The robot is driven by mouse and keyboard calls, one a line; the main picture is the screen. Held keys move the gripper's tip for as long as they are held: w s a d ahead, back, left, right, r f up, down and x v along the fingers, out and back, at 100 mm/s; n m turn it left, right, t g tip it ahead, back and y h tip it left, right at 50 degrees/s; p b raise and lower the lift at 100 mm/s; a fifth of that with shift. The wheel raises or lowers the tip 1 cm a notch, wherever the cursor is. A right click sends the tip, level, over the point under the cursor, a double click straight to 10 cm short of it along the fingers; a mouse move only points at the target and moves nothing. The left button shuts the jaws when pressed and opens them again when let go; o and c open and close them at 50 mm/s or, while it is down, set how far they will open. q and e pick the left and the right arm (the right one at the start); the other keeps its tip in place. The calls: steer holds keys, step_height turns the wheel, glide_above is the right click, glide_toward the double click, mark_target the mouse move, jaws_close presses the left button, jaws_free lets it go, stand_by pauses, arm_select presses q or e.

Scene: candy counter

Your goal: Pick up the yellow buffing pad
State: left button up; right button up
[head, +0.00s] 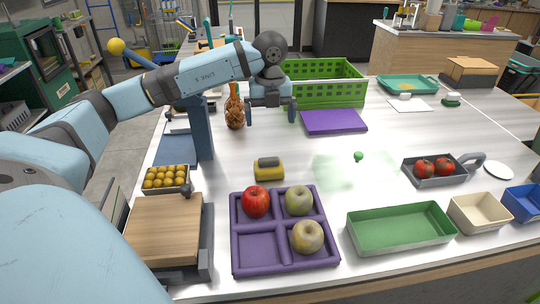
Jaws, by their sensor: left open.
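The yellow buffing pad (269,172) lies on the white counter near the middle of the head view. It is a small yellow block with a dark grip on top. My left gripper (271,118) hangs above and behind the pad, in front of the green crate. Its two fingers are spread apart with nothing between them. It does not touch the pad. My right gripper is not in the head view.
A purple divided tray (262,246) with apples stands in front of the pad. A wooden board (164,229) on a scale is at front left. A brown bottle (235,108), purple mat (334,121) and green crate (350,82) are behind.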

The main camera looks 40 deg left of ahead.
mark_target(269, 159)
arm_select(q)
step_height(269, 159, down, 9)
steer(key=shift+r+b, duration=0.2)
steer(key=shift+b, duration=0.2)
steer(key=f, duration=0.5)
steer(key=shift+s+d, duration=0.1)
steer(key=shift+s, duration=0.3)
steer(key=c, duration=0.8)
